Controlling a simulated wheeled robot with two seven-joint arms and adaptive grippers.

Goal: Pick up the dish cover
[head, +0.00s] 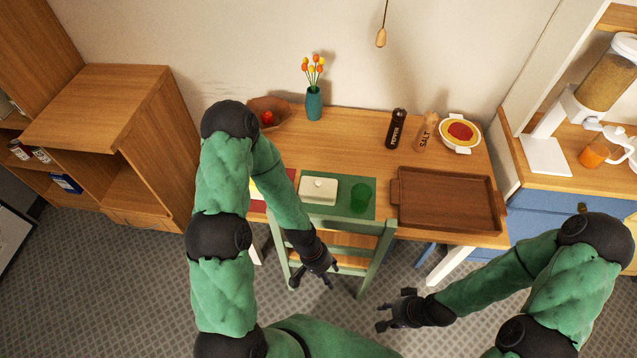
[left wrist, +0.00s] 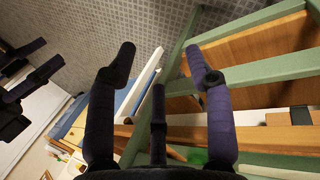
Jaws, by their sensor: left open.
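The dish cover is the white, rounded-box lid with a small knob (head: 318,187), on the green placemat (head: 340,210) at the table's front edge. Whether a separate base sits under it is hard to tell. My left gripper (head: 322,272) is open and empty. It is in front of the table, at the green chair, well short of the cover. Its spread fingers show in the left wrist view (left wrist: 161,60), where I cannot make out the cover. My right gripper (head: 390,312) looks open and empty, low in front of the table to the right of the chair.
A green chair (head: 384,238) stands between me and the placemat. A green cup (head: 360,197) is right of the cover. A brown tray (head: 400,218) lies further right. Pepper (head: 396,130) and salt (head: 426,132) mills, a pie dish (head: 460,150) and a vase (head: 313,104) stand behind.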

